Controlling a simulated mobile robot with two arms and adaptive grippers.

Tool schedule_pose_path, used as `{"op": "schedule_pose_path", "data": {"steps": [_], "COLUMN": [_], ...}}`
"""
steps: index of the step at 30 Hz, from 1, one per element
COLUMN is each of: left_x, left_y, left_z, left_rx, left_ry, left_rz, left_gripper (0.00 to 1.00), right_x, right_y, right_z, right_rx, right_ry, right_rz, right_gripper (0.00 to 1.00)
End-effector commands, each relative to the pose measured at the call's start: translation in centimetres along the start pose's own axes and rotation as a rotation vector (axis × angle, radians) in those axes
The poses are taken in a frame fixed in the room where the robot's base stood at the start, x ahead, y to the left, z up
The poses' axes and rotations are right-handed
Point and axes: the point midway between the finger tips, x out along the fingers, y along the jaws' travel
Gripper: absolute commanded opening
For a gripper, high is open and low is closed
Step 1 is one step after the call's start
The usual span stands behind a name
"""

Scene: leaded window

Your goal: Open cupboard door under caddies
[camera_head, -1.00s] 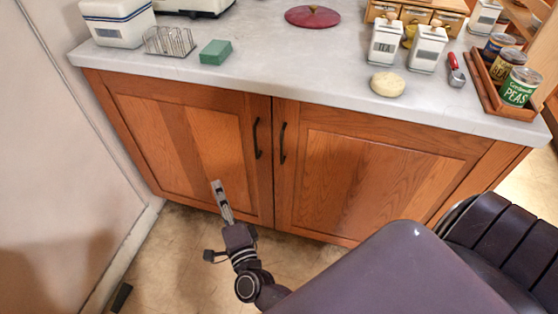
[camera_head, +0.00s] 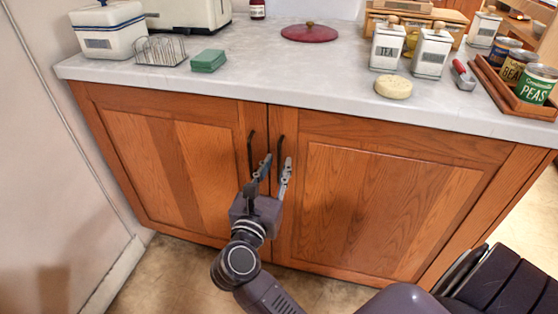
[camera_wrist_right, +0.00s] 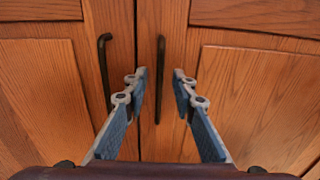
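The white caddies (camera_head: 389,47) (camera_head: 431,53) stand on the counter, above the right-hand wooden cupboard door (camera_head: 380,200). That door is shut. Its dark upright handle (camera_head: 281,146) is near its left edge, and it also shows in the right wrist view (camera_wrist_right: 160,75). My right gripper (camera_head: 277,160) is open in front of the doors. In the right wrist view its two fingers (camera_wrist_right: 160,77) appear on either side of this handle, with gaps to both sides. I cannot tell how far the fingertips are from the door. My left gripper is not in view.
The left cupboard door (camera_head: 175,165) is shut, and its handle (camera_head: 250,152) is close by on the left. The counter (camera_head: 330,85) overhangs above, holding a soap-like disc (camera_head: 393,87) and a tray of cans (camera_head: 500,88). A wall (camera_head: 60,150) stands at the left.

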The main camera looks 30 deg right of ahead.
Motion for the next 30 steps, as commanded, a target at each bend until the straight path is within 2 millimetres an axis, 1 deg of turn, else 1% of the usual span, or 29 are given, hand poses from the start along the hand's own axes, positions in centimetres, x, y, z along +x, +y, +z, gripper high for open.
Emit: {"op": "schedule_pose_path", "data": {"steps": [1, 3, 6, 15, 17, 22, 30], "left_x": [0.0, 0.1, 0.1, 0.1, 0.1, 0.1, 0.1], "left_y": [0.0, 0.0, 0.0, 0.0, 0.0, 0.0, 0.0], "left_z": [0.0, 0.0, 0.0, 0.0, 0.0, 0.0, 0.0], "left_rx": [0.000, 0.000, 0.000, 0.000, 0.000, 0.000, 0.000], "left_ry": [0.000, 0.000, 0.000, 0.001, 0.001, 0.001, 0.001], "left_rz": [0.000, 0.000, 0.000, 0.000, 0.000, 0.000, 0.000], "left_gripper": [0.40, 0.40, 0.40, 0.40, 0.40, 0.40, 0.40], "right_x": [0.8, 1.6, 2.3, 2.6, 2.6, 2.5, 2.5], "right_y": [0.0, 0.0, 0.0, 0.0, 0.0, 0.0, 0.0], "right_z": [0.1, 0.1, 0.0, 0.0, 0.0, 0.0, 0.0], "right_rx": [-0.001, -0.002, -0.001, -0.002, -0.002, -0.002, -0.002], "right_ry": [-0.004, -0.004, -0.002, -0.001, -0.001, -0.001, -0.001], "right_rz": [-0.001, 0.000, 0.000, 0.001, 0.001, 0.000, 0.000], "right_gripper": [0.25, 0.25, 0.25, 0.25, 0.19, 0.00, 0.00]}}
